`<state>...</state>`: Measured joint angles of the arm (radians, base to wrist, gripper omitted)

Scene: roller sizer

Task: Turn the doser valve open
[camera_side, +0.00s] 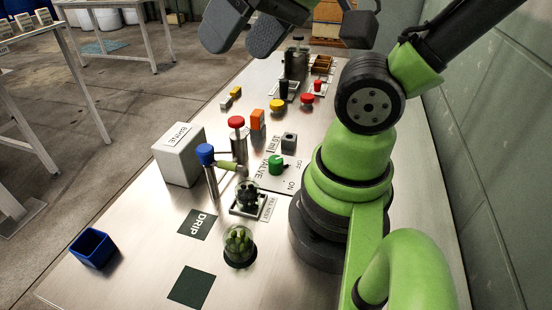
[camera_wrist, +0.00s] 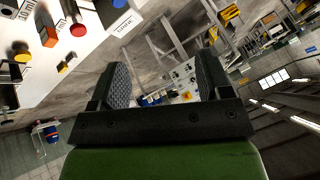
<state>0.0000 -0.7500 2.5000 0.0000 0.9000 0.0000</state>
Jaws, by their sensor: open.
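A green knob (camera_side: 276,165) sits on the metal bench in the side view, beside printed VALVE, OFF and ON labels. A short green lever (camera_side: 227,166) sticks out from the metal post with the red cap (camera_side: 236,122), next to the blue-capped post (camera_side: 205,154). I cannot tell which of these is the doser valve or how far it is turned. My gripper (camera_side: 247,36) is at the top of the side view, well away from both. It is open and empty, with both pads apart in the wrist view (camera_wrist: 165,85).
A white box (camera_side: 180,155), an orange block (camera_side: 257,119), yellow and red buttons and a grey block stand around the valve. Two glass domes with green contents (camera_side: 239,243) are nearer the camera. A blue bin (camera_side: 92,247) is at left. The DRIP mat (camera_side: 197,225) is bare.

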